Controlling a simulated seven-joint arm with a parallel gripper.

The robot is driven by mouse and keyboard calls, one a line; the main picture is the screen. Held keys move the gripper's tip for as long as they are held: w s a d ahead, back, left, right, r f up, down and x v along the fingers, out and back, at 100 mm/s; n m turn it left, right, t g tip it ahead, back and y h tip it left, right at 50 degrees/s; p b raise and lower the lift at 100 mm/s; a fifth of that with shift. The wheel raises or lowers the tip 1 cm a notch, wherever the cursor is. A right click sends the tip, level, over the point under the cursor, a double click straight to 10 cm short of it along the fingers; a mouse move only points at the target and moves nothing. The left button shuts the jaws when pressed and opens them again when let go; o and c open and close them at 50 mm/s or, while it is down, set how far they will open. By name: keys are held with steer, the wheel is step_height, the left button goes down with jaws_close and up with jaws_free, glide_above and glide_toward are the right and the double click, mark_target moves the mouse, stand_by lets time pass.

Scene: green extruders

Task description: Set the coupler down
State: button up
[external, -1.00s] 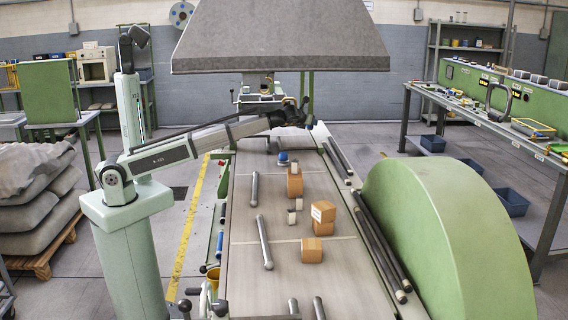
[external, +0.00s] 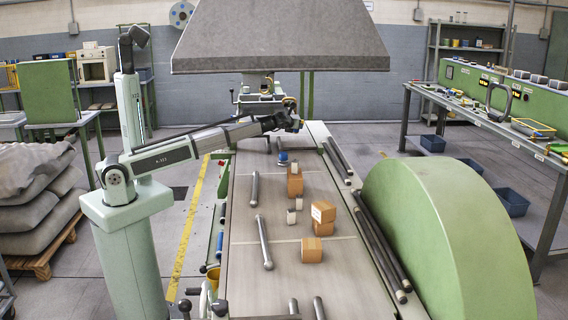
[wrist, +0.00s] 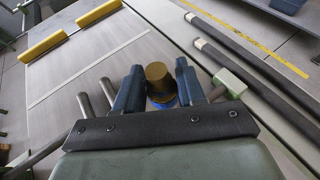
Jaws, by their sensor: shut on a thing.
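My gripper (wrist: 160,88) shows in the wrist view with its two dark blue fingers on either side of a brown-gold, round-topped piece (wrist: 157,74), which I take to be the coupler. The fingers are shut on it. Something bright blue shows just below the gold part, and I cannot tell whether it belongs to the same piece. In the external view my gripper (external: 293,121) is over the far part of the grey work table (external: 245,287). The held piece is not clear there.
Brown boxes (external: 295,186) and metal rods (external: 264,243) lie on the table. A small blue-topped item (external: 282,158) stands near its far end. Long dark bars (external: 378,240) and a large green drum (external: 440,240) border the right side. A grey hood (external: 280,40) hangs above.

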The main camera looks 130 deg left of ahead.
steer(key=shift+f, duration=4.75)
steer(key=o, duration=1.1)
steer(key=shift+f, duration=0.1)
steer(key=shift+r, duration=0.2)
steer(key=v, duration=1.2)
steer(key=shift+w+f, duration=0.1)
